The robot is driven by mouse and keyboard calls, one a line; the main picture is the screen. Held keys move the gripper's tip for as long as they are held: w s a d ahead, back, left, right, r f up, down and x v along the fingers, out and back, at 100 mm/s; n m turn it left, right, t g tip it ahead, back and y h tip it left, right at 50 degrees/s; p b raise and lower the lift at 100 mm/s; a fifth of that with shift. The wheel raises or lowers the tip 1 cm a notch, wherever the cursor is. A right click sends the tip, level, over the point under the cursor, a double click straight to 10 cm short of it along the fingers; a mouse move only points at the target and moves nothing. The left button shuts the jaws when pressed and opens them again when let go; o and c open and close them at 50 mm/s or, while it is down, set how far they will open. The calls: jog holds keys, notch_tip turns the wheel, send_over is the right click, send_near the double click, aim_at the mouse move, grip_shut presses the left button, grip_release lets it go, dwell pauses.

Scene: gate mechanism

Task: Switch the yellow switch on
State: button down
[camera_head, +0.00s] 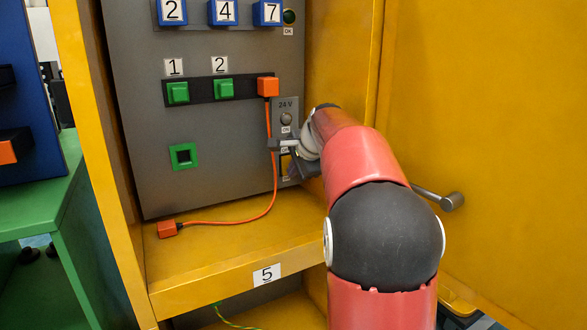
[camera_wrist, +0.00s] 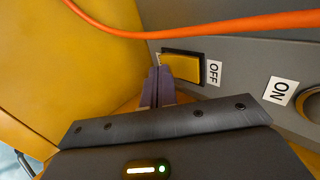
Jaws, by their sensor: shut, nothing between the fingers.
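The yellow switch (camera_wrist: 182,67) shows in the wrist view, set in a dark frame on the grey panel. An "OFF" label (camera_wrist: 213,73) sits beside it and an "ON" label (camera_wrist: 281,91) is farther right. My gripper (camera_wrist: 158,88) is shut and empty, its fingertips close to the switch's lower left; I cannot tell whether they touch it. In the head view my gripper (camera_head: 291,165) is in front of the narrow "24 V" panel (camera_head: 286,104) and hides most of the switch area.
An orange cable (camera_head: 272,165) hangs from an orange plug (camera_head: 268,87) beside my gripper, ending at another plug (camera_head: 167,229) on the yellow shelf. Green blocks (camera_head: 178,93) sit on the back panel. The yellow door (camera_head: 480,110) with its handle (camera_head: 450,201) stands to the right.

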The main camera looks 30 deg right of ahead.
jog(key=shift+w+f, duration=0.1)
jog(key=shift+w, duration=0.05)
jog(key=shift+w+f+b, duration=0.1)
jog(key=shift+f+b, duration=0.15)
jog(key=shift+b, duration=0.5)
jog(key=shift+r+t, duration=0.15)
jog(key=shift+t, duration=0.15)
jog(key=shift+r, duration=0.15)
jog(key=shift+r+p, duration=0.85)
jog(key=shift+p, duration=0.05)
